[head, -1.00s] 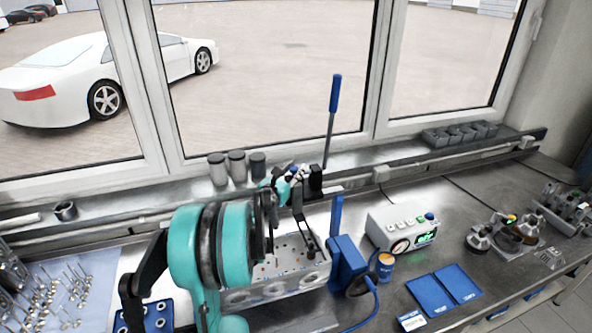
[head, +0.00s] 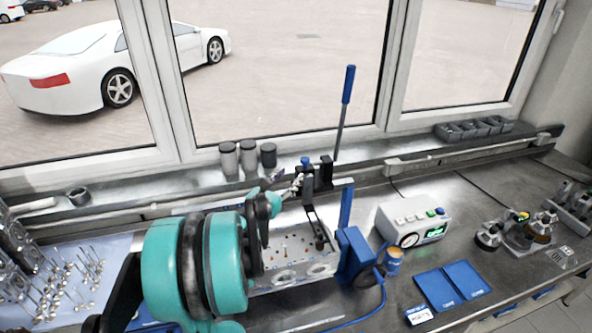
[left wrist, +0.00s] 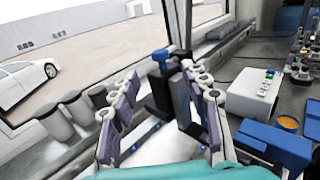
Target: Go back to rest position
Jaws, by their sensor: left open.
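My left gripper (head: 288,187) is at the end of my teal left arm, behind the cylinder head (head: 290,262) and close to the black clamp fixture with a blue knob (head: 306,162). In the left wrist view its two fingers (left wrist: 160,85) are spread apart with nothing held between them. The fixture with the blue knob (left wrist: 161,56) stands beyond the fingers; I cannot tell whether they touch it. My arm hides part of the cylinder head. My right gripper is not in view.
A tall blue-handled lever (head: 347,86) rises behind the fixture. A blue stand (head: 353,258) and a grey control box (head: 413,221) stand to the right. Grey cylinders (head: 248,157) line the window sill. Valves lie on a blue mat (head: 103,248) at left.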

